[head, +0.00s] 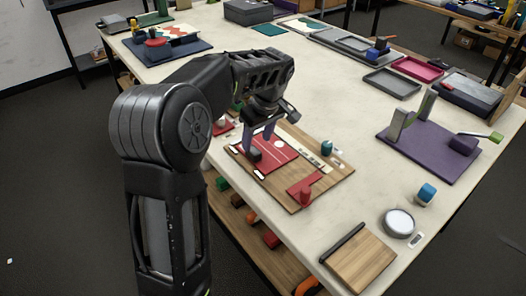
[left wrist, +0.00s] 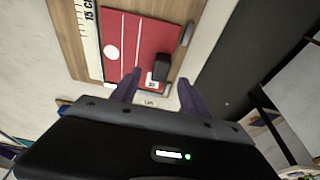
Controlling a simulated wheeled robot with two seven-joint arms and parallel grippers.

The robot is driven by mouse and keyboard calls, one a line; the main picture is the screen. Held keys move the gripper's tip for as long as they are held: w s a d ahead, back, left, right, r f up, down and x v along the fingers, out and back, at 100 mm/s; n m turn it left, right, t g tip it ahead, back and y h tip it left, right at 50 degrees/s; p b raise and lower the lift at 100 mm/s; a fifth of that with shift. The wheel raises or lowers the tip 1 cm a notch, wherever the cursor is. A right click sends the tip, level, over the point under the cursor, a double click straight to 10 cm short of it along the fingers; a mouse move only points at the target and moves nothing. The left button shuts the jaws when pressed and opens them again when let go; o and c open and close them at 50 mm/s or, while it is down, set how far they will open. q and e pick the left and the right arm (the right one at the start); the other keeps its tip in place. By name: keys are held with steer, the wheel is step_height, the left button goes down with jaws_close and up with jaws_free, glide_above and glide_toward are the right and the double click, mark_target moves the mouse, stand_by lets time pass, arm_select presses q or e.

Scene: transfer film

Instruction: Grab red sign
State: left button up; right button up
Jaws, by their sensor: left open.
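The red sign (head: 280,153) is a flat red panel with a white disc and thin pale lines. It lies on a wooden board (head: 325,178) on the table. A dark block (head: 254,155) stands on its near left part. My left gripper (head: 258,142) is open, with purple fingers pointing down above that block. In the left wrist view the red sign (left wrist: 133,33) lies beyond the open fingers of the gripper (left wrist: 159,79). The dark block (left wrist: 161,66) shows between the fingers, which look apart from it. My right gripper is not in view.
A smaller red piece with a peg (head: 305,194) and a teal knob (head: 326,148) are on the board. A purple board with posts (head: 440,150), a round white-topped tin (head: 398,222) and a wooden block (head: 360,262) stand to the right.

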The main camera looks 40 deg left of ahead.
mark_target(254, 150)
arm_select(q)
steer(key=p+x, duration=0.1)
steer(key=x, duration=0.4)
steer(key=shift+a+f, duration=0.1)
steer(key=shift+c, duration=0.4)
stand_by(0.3)
